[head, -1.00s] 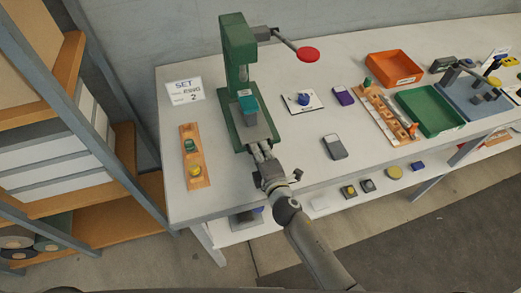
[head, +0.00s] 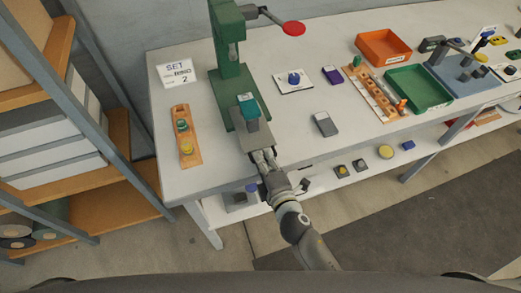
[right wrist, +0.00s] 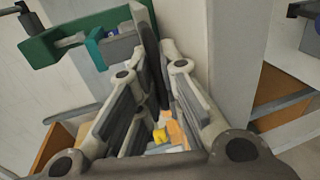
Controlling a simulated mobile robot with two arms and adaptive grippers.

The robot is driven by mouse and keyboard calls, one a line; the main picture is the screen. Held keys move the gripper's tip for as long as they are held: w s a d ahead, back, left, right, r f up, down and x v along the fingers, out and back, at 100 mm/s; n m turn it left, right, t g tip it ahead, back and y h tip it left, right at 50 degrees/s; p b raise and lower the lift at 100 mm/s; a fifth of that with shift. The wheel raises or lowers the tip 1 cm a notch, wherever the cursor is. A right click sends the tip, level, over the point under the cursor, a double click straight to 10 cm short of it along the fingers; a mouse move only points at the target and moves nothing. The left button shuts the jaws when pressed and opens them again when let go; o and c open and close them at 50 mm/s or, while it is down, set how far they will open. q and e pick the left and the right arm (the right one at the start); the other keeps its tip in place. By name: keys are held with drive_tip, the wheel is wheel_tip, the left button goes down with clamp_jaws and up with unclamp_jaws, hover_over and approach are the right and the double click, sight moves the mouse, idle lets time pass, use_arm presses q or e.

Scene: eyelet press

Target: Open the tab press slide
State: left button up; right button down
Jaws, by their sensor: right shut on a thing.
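The green tab press (head: 228,60) stands at the table's left part, its lever with a red knob (head: 294,28) reaching right. Its grey slide (head: 248,141) sticks out of the front of the green base, toward the table's front edge. A teal-topped block (head: 249,106) sits above the slide. My right gripper (head: 263,157) is shut on the slide's front end; the fingers hide the exact grip. In the right wrist view the gripper fingers (right wrist: 150,100) are close together, with part of the green press (right wrist: 65,38) at upper left. My left gripper is not in view.
An orange board with two small parts (head: 186,140) and a "SET" sign (head: 179,73) lie left of the press. A grey device (head: 325,124), an orange tray (head: 383,47) and a green tray (head: 418,88) are to the right. A shelf rack (head: 70,150) stands at far left.

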drive_tip(key=shift+s+d, duration=0.1)
drive_tip(key=shift+s, duration=0.1)
drive_tip(key=shift+w, duration=0.1)
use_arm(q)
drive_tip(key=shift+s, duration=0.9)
use_arm(e)
drive_tip(key=c, duration=1.9)
unclamp_jaws()
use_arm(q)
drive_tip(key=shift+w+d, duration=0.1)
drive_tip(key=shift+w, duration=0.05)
use_arm(e)
drive_tip(key=shift+o, duration=0.2)
drive_tip(key=shift+s, duration=0.3)
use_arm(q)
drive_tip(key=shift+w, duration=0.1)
use_arm(e)
drive_tip(key=v, duration=1.1)
drive_tip(key=shift+s, duration=0.2)
drive_tip(key=shift+d+r, duration=0.1)
